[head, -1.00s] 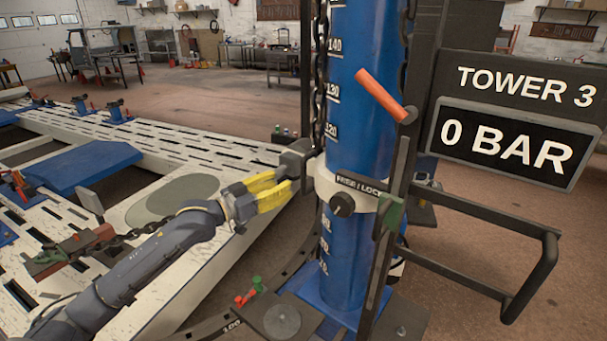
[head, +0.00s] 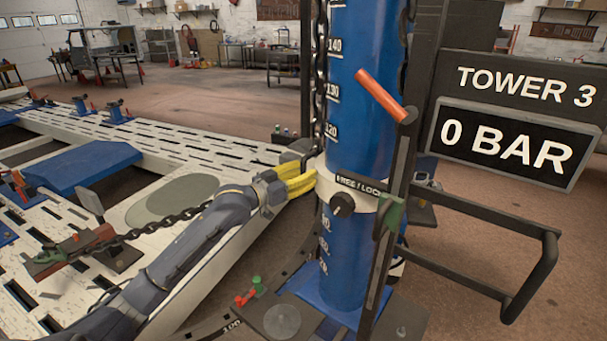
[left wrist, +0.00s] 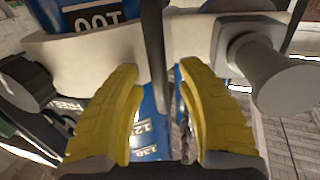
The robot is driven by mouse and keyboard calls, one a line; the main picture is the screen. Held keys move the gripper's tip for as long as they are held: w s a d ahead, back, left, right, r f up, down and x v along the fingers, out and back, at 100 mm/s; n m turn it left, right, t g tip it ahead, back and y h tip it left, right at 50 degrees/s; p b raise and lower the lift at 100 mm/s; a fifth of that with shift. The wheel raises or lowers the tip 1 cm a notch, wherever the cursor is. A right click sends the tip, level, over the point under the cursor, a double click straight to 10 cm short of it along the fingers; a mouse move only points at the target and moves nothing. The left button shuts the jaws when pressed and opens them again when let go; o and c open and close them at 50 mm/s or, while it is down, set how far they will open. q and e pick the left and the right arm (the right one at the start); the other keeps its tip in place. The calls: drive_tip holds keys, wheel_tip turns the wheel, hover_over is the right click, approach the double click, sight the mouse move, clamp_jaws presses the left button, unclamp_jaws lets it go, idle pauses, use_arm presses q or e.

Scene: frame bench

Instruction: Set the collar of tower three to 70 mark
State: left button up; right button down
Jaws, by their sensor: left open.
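The blue tower (head: 358,110) stands upright with white number marks; its display (head: 515,130) reads TOWER 3 and 0 BAR. The white collar (head: 364,197) rings the tower, with 120 showing above it; the wrist view shows 100 beyond its other edge. A black knob (head: 342,204) with a FREE / LOCK label is on its front. My left gripper (head: 308,180) is open at the collar's left side. In the left wrist view, its yellow fingers stand either side of a dark upright bar (left wrist: 153,50), with the collar (left wrist: 90,62) just beyond. I cannot tell whether they touch.
A grey round handle (left wrist: 270,72) sticks out beside the right finger in the wrist view. A chain (head: 318,75) hangs along the tower's left. An orange-handled lever (head: 380,93) and a black tube frame (head: 530,250) stand at right. The slotted white bench (head: 200,150) spreads left.

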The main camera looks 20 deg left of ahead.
use_arm(q)
drive_tip(key=shift+c, duration=0.2)
clamp_jaws()
drive_tip(key=shift+f, duration=0.15)
